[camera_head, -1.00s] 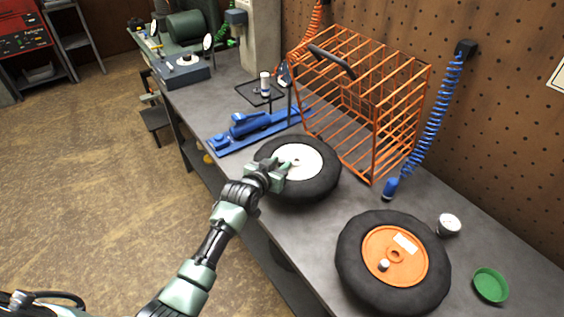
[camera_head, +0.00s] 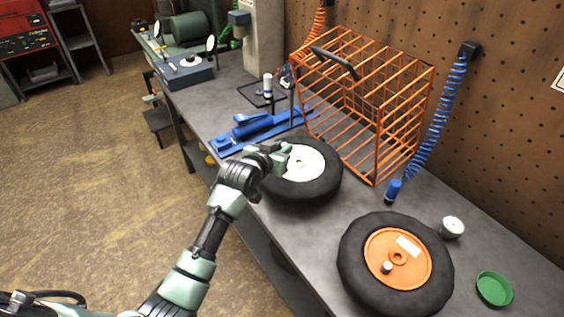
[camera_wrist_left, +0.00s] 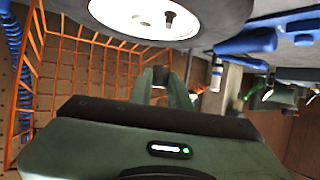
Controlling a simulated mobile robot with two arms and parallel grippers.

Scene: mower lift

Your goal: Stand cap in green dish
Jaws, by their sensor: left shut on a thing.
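The green dish (camera_head: 494,289) lies empty on the bench at the lower right, beyond the orange-hubbed wheel. My left gripper (camera_head: 283,155) is above the left edge of the white-hubbed wheel (camera_head: 306,165). In the left wrist view the gripper's two green fingers (camera_wrist_left: 166,82) are close together, apart from the white hub (camera_wrist_left: 146,14). A dark valve stem (camera_wrist_left: 171,19) stands on that hub. My right gripper is not in view.
The orange-hubbed wheel (camera_head: 398,258) with a small knob on it lies between my gripper and the dish. A round gauge (camera_head: 452,227), an orange wire cage (camera_head: 372,110) and a blue coiled hose (camera_head: 437,115) stand at the back. Bare bench surrounds the dish.

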